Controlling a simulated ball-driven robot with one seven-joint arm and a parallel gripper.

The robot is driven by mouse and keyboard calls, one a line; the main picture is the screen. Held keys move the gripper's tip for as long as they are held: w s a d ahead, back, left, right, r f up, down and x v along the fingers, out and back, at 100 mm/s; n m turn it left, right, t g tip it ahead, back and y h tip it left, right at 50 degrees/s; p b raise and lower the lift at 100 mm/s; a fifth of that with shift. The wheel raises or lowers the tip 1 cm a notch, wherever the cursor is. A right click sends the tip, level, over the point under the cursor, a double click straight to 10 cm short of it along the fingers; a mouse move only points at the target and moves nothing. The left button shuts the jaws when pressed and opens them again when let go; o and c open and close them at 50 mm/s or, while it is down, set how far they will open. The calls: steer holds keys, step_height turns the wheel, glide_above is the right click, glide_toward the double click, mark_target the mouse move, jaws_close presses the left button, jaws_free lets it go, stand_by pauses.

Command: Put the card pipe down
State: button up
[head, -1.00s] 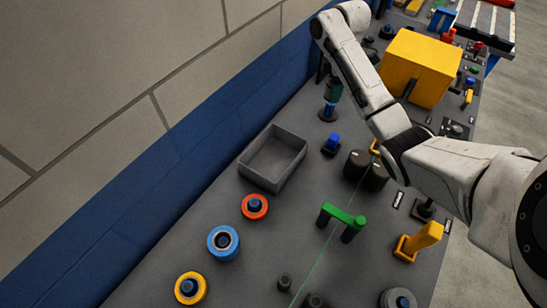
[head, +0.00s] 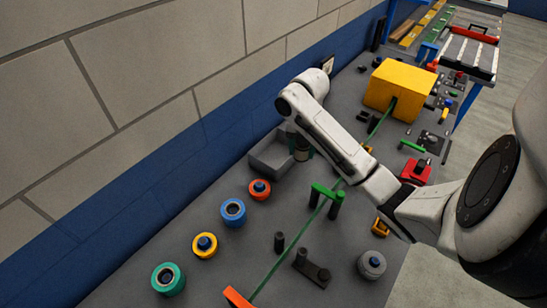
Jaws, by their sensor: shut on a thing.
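My gripper (head: 301,146) hangs at the end of my arm, over the right end of the grey open tray (head: 262,163). It is shut on a small brownish cylinder, which looks like the card pipe (head: 302,154). The pipe shows only partly between the dark green fingers. I cannot tell whether its lower end touches the tray or is above it.
Red (head: 259,190), blue (head: 233,212), yellow (head: 204,245) and teal (head: 168,279) rings lie along the wall side of the bench. A green handle (head: 325,190) stands to the right of the tray. A yellow box (head: 398,90) sits farther back.

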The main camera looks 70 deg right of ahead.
steer(key=shift+w+d, duration=0.55)
steer(key=shift+w, duration=0.65)
steer(key=b, duration=0.8)
glide_above(277, 159)
steer(key=f, duration=0.8)
steer(key=shift+s+a+f, duration=0.2)
steer(key=shift+s+f, duration=0.05)
steer(key=shift+w+d+f, duration=0.1)
steer(key=shift+w+f, duration=0.15)
steer(key=shift+f, duration=0.1)
steer(key=shift+d+f+p, duration=0.1)
steer(key=shift+f+p, duration=0.2)
steer(key=shift+f, duration=1.3)
steer(key=shift+f, duration=0.1)
steer(key=shift+f, duration=0.1)
steer(key=o, duration=1)
steer(key=shift+o, duration=0.2)
